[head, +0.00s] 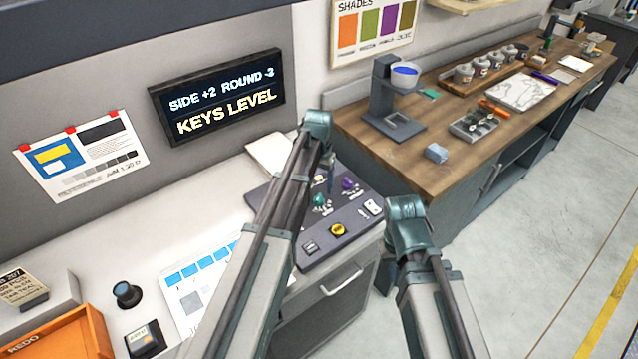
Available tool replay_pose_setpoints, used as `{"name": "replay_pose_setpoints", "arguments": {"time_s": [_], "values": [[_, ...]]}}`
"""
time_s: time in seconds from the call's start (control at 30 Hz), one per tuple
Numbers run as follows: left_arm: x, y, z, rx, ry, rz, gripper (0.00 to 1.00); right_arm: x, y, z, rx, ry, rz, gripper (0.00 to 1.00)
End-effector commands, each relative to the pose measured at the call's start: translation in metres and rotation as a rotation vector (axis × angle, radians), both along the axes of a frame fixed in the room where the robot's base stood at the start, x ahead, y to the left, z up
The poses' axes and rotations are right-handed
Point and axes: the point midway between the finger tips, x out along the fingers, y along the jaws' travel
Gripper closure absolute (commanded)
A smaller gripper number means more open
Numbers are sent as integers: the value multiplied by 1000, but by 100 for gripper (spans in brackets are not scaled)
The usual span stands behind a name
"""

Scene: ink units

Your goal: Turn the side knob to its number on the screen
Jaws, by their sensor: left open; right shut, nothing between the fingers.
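The dark screen (222,97) on the wall reads "SIDE +2 ROUND -3" and "KEYS LEVEL". The dark control panel (336,247) sits on the desk unit. The labels are too small to read, so I cannot tell which knob is the side knob. My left arm crosses the panel's left part, and my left gripper (328,182) hangs over its back, mostly hidden, near the green knob. Contact cannot be seen.
An orange bin (65,335) and a dark round knob-like piece (126,294) are at the left. The floor at the right is clear.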

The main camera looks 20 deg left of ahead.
Motion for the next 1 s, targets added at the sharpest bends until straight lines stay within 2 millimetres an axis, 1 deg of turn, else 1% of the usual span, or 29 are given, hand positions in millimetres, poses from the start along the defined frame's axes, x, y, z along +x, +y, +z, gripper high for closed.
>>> {"name": "replay_pose_setpoints", "arguments": {"time_s": [0.03,0.4,0.5,0.63,1.0], "values": [[0,0,17,0,0,0,27,0,0,17,0,0,0,100],[0,0,72,0,0,0,27,0,0,73,2,0,-9,100],[0,0,82,0,0,0,27,0,0,82,2,-1,-12,100],[0,0,87,0,0,0,27,0,0,87,2,-1,-14,100],[0,0,86,0,0,0,27,0,0,86,2,-1,-14,100]]}}
